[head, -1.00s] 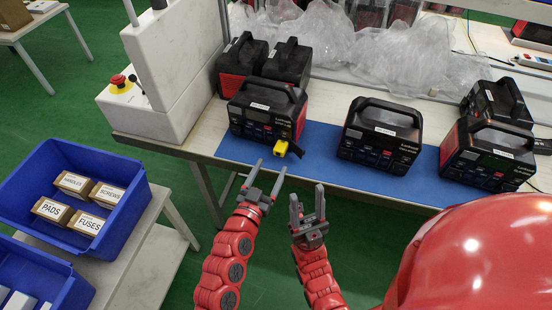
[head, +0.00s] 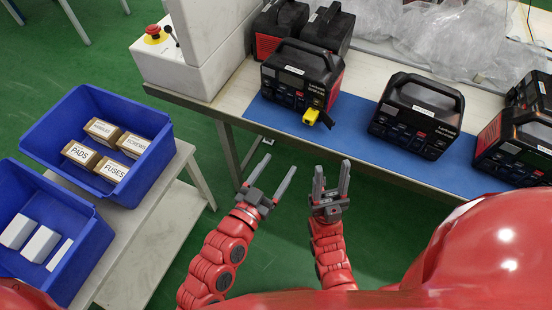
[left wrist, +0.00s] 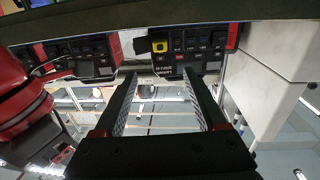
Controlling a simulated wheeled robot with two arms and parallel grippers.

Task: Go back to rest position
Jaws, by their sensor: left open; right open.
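My left gripper (head: 271,179) is open and empty, in front of the table and below its edge in the head view. My right gripper (head: 331,181) is open and empty just to its right, with its fingers pointing up in the picture. In the left wrist view the two fingers of the left gripper (left wrist: 158,92) are spread with nothing between them. A black and red power station (head: 302,76) with a yellow plug (head: 311,116) at its front stands on the blue mat (head: 262,112), beyond both grippers. Neither gripper touches it.
More power stations (head: 417,115) stand along the table (head: 180,97). A white machine with a red button (head: 154,33) is at its left end. Blue bins (head: 82,97) with labelled boxes and white blocks sit on a side table at left. Green floor is clear between.

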